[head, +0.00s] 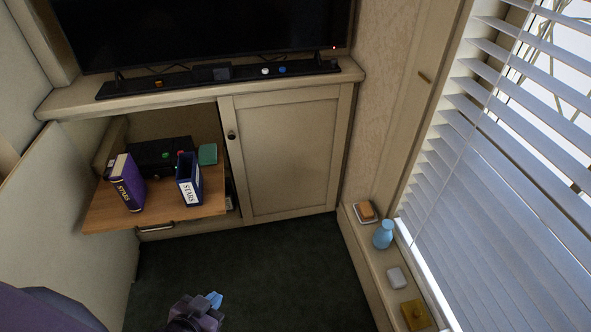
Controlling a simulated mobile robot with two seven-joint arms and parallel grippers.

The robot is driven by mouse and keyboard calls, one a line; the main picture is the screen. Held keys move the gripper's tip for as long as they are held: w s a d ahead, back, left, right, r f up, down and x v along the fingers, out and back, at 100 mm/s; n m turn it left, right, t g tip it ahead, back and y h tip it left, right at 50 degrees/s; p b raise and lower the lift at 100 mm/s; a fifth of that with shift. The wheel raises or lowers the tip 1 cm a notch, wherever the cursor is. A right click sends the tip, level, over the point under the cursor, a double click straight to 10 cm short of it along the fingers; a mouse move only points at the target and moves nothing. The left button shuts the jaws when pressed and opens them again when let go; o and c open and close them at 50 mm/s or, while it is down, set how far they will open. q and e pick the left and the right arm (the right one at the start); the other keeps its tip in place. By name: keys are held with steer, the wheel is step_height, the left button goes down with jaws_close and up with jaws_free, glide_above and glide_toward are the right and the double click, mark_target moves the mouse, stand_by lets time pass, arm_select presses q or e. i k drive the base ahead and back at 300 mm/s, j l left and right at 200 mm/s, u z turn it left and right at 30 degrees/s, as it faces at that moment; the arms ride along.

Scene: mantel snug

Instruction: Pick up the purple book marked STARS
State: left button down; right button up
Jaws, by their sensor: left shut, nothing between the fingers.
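The purple book marked STARS (131,190) stands upright on the left part of a wooden pull-out shelf (160,215) in the open cabinet. A dark blue binder-like item with a white label (190,191), also reading STARS, stands to its right on the same shelf. My left gripper (212,301) is at the bottom edge, low in the picture, over the dark carpet. It is shut and empty, well apart from the book and the shelf. My right gripper is not in view.
A black box (160,153) and a green item (207,154) sit behind the books. A closed cabinet door (286,155) is to the right. A window ledge holds a blue vase (383,235) and small items. Dark carpet (270,265) lies clear in front.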

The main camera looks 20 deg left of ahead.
mark_target(126, 177)
steer(key=u, duration=1.8)
steer(key=i+j+z, duration=0.1)
steer(key=j, duration=0.3)
steer(key=i+j+z, duration=0.1)
steer(key=i+j, duration=0.15)
steer(key=j, duration=0.15)
steer(key=i+j, duration=0.15)
steer(key=j, duration=0.25)
steer(key=i+j+z, duration=0.15)
steer(key=j, duration=0.25)
steer(key=i+j+z, duration=0.1)
steer(key=j, duration=0.3)
steer(key=i+j+z, duration=0.1)
steer(key=j, duration=0.35)
steer(key=i+j+z, duration=0.1)
steer(key=j, duration=0.35)
